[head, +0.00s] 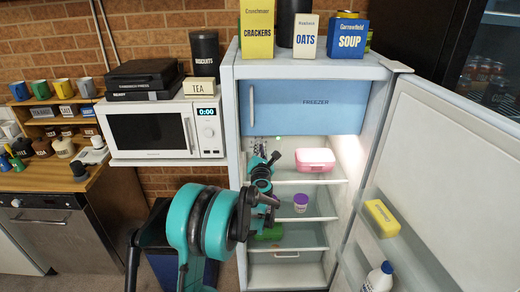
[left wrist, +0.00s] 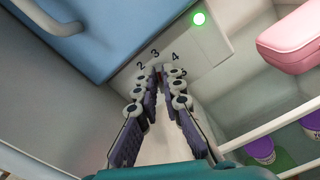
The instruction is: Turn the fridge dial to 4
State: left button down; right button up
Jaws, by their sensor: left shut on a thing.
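The open fridge (head: 232,120) stands at the centre of the head view, with its door swung out to the right. In the left wrist view, the dial's panel (left wrist: 215,45) shows the numbers 2, 3, 4 and 5 in an arc and a lit green lamp (left wrist: 199,18). My left gripper (left wrist: 160,74) is shut on the dial, just below the numbers. The fingers hide nearly all of the dial, so I cannot tell which number it points to. In the head view my left gripper (head: 268,158) reaches into the fridge, under the freezer compartment. My right gripper is not in view.
The blue freezer flap (head: 310,108) is directly above the gripper. A pink box (head: 315,160) and a purple-lidded tub (head: 300,203) stand on shelves nearby. The fridge door (head: 440,150) holds a yellow box (head: 381,218) and a white bottle (head: 378,279). A microwave (head: 160,130) is to the left.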

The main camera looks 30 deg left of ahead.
pick_arm(q)
jog(key=shift+w+d+f+m+b, duration=0.1)
jog(key=shift+f+m+b, duration=0.05)
jog(key=shift+m, duration=2.15)
jog(key=shift+d+f+m+b, duration=0.1)
jog(key=shift+f+m+b, duration=0.05)
jog(key=shift+m, duration=2.15)
jog(key=c, duration=1.7)
grip_release()
jog(key=v, duration=1.2)
